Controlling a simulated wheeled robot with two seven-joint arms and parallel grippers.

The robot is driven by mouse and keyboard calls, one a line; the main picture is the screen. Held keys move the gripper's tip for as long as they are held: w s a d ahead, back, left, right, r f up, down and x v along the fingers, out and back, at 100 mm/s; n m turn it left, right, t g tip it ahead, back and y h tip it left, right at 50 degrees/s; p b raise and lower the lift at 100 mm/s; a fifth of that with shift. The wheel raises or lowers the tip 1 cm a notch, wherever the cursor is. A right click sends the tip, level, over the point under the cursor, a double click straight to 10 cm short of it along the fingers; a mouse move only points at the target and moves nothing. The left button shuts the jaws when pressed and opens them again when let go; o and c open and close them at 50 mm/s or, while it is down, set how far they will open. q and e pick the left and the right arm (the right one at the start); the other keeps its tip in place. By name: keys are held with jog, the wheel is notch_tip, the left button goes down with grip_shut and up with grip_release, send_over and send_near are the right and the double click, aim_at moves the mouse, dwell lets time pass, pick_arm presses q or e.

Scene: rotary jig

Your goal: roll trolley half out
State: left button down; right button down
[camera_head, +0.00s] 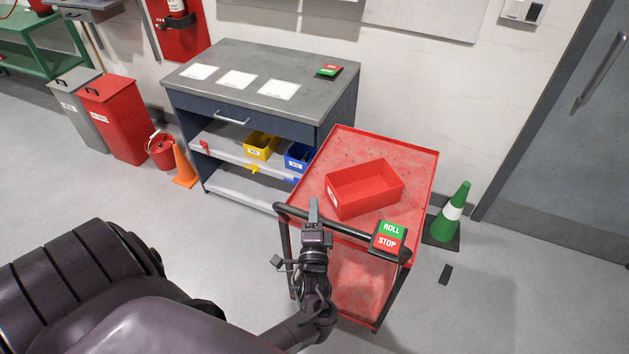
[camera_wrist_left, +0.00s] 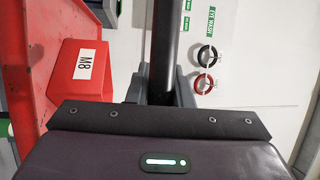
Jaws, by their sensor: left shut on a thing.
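A red trolley (camera_head: 345,147) stands at the right of the workbench, its black push handle (camera_head: 292,209) facing me. A red open bin (camera_head: 362,192) sits on its top tray; in the left wrist view the bin (camera_wrist_left: 60,88) carries an M8 label. A green ROLL and red STOP sign (camera_head: 388,236) sits at the handle's right end. My left gripper (camera_head: 314,222) is shut on the handle left of its middle. The dark bar of the handle (camera_wrist_left: 162,50) runs between the fingers in the left wrist view. My right gripper is not in view.
A grey workbench (camera_head: 285,65) with shelves stands just left of the trolley. A green cone (camera_head: 453,212) stands close on the trolley's right, and a small dark block (camera_head: 445,274) lies on the floor. An orange cone (camera_head: 183,165) and red bucket (camera_head: 160,151) stand left.

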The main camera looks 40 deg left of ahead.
pick_arm(q)
jog(key=c, duration=1.3)
grip_release()
jog(key=b+v, duration=0.2)
jog(key=v, duration=0.5)
jog(key=shift+s+d, duration=0.2)
jog(key=shift+s, duration=0.05)
jog(key=shift+f, duration=0.2)
